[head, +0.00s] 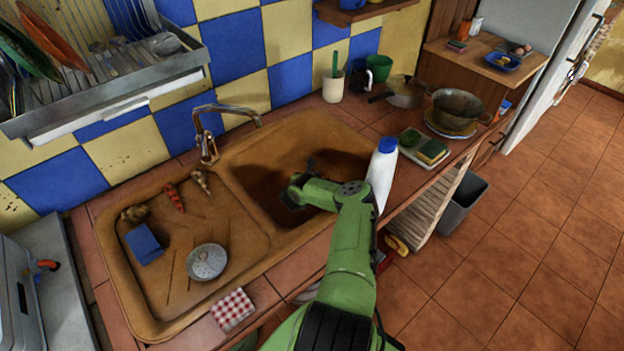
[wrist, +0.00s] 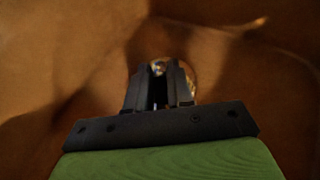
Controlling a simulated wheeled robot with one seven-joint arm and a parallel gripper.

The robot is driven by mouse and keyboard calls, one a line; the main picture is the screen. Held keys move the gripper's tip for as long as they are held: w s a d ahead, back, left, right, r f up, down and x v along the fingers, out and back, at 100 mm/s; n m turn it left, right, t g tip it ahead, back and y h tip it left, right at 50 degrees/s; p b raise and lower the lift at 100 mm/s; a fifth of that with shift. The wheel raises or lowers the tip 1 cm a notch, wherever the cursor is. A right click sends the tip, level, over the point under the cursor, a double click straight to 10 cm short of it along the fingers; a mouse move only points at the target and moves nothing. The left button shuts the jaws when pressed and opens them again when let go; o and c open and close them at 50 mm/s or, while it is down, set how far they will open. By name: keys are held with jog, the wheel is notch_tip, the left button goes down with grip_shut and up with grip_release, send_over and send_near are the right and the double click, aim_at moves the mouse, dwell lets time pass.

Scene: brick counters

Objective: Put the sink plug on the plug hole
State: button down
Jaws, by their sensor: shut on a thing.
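My gripper (wrist: 160,82) is down inside the deep brown basin (head: 262,157) of the sink, with its fingers pointing at the basin floor. It is shut on a small shiny metal piece, apparently the sink plug (wrist: 158,68), which shows between the fingertips. A round shiny rim, apparently the plug hole (wrist: 191,75), shows behind and beside the fingers. The fingers hide most of it, so I cannot tell whether the plug touches it. In the head view my arm's green end hides the fingertips and the plug.
The drainboard left of the basin holds a round perforated metal disc (head: 207,262), a blue sponge (head: 144,245) and several small items. The tap (head: 208,135) stands behind the basin. A white bottle (head: 382,172) stands close to my arm at the basin's right edge.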

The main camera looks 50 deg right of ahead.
jog(key=shift+f, duration=0.15)
jog(key=c, duration=1)
grip_release()
jog(key=shift+r, duration=0.2)
jog(key=p+v, duration=0.7)
jog(key=v, duration=0.5)
